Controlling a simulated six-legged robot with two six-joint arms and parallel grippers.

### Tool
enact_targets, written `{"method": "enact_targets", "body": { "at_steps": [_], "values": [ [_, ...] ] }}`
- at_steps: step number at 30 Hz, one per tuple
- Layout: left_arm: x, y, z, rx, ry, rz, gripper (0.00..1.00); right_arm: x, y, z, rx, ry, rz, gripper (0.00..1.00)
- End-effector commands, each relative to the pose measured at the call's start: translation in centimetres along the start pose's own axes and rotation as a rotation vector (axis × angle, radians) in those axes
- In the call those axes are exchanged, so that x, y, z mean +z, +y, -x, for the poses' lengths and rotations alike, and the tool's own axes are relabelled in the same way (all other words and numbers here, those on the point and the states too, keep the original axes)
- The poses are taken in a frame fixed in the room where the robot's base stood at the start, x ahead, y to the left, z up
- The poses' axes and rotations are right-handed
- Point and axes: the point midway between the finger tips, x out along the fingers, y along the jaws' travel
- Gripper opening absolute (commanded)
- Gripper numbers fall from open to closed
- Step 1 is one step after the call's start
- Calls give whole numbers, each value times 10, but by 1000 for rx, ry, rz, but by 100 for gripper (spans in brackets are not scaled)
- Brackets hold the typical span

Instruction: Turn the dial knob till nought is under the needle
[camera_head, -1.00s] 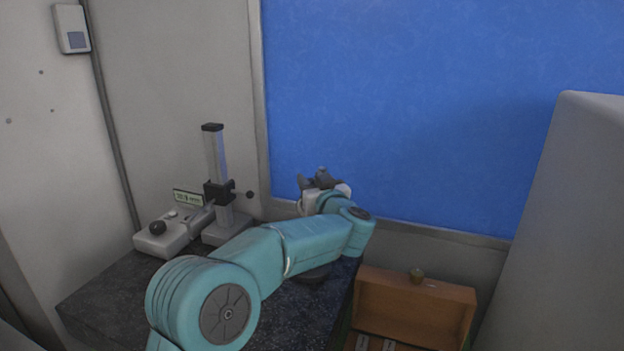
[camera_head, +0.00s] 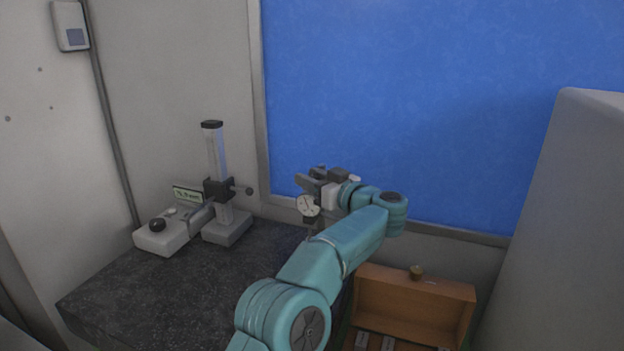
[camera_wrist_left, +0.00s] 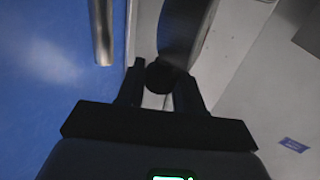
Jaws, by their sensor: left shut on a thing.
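A dial gauge (camera_head: 308,206) with a round white face and a dark needle stands at the back right of the dark stone slab. Its numbers are too small to read. My left gripper (camera_head: 313,182) is at the top of the gauge, its fingers pointing left. In the left wrist view, a dark round knob (camera_wrist_left: 159,77) sits between the fingers, and the gripper is shut on it. Part of the gauge's stand is hidden behind my teal arm. My right gripper is not in view.
A measuring stand with a grey column (camera_head: 217,155) and a grey base unit with a black knob (camera_head: 157,225) stand at the slab's back left. An open wooden box (camera_head: 414,304) lies at the right. The slab's middle (camera_head: 200,275) is bare.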

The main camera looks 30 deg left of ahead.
Motion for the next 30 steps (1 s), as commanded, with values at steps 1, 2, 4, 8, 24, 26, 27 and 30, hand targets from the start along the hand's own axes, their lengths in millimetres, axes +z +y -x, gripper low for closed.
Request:
{"method": "enact_targets", "body": {
  "at_steps": [1,2,4,8,24,26,27,30],
  "values": [
    [1,0,0,-2,-1,-2,6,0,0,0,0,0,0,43],
    [1,0,-1,-2,0,-2,6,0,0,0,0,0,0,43],
    [1,0,-1,-2,0,-2,6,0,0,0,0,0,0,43],
    [1,0,-1,-2,0,-2,6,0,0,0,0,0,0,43],
    [2,1,17,3,1,1,55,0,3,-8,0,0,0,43],
    [3,1,30,5,1,1,55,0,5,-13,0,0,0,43],
    [3,1,40,5,1,2,55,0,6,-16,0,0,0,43],
    [4,1,68,6,1,1,55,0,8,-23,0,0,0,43]
  ]
}}
